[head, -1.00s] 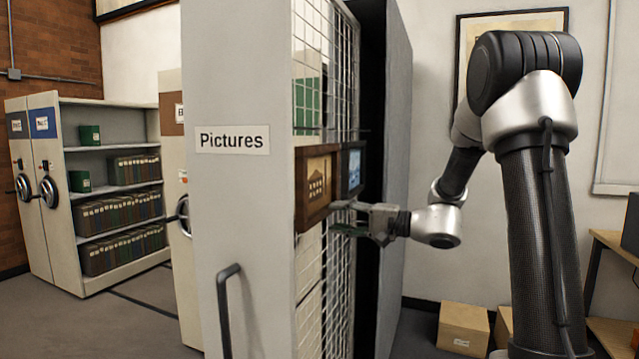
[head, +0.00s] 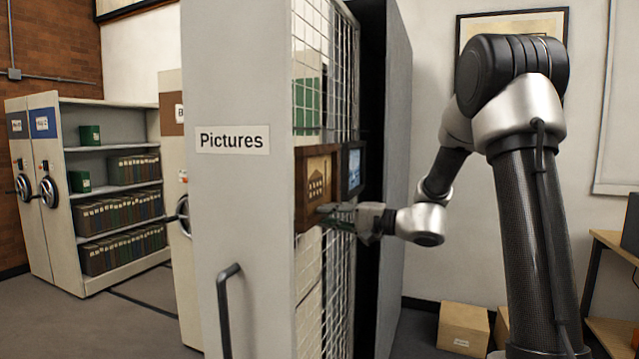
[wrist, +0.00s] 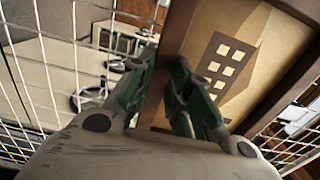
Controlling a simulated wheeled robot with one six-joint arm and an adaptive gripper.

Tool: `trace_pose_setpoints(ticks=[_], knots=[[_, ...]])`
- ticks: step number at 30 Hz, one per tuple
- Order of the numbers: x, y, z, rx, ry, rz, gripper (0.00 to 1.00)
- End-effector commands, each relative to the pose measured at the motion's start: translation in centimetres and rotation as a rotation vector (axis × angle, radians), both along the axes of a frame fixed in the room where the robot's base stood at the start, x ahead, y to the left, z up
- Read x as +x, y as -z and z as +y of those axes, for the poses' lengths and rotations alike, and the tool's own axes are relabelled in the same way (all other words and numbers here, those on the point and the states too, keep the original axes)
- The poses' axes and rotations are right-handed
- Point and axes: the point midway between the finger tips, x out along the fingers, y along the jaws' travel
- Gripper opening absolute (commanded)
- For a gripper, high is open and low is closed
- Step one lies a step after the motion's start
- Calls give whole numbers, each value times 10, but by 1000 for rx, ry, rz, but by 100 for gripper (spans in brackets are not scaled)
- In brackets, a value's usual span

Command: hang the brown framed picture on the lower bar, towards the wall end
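The brown framed picture (head: 316,185), with a tan scene of a dark building with pale windows, is upright against the wire mesh of the Pictures unit. It fills the right of the wrist view (wrist: 232,80), tilted there. My gripper (head: 327,210) is at its lower right part in the head view. In the wrist view, my gripper's (wrist: 166,72) two green fingers stand apart, with the brown side strip of the frame between them. A narrow gap seems to show beside the left fingertip. The picture's hooks and the bar behind it are hidden.
A dark framed picture with a blue scene (head: 353,169) hangs just beyond the brown one. The wire mesh (head: 326,65) lies between the end panel (head: 240,80) and a grey panel (head: 397,150). A cardboard box (head: 463,328) stands on the floor by the wall.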

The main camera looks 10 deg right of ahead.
Motion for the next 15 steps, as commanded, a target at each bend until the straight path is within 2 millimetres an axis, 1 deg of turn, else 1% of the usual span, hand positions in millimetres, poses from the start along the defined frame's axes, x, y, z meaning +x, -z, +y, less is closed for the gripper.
trace_pose_setpoints(ticks=[8, 15], knots=[[0, -2, 0, 0, 0, -1, 0], [0, -11, 0, 0, -1, -3, 0]])
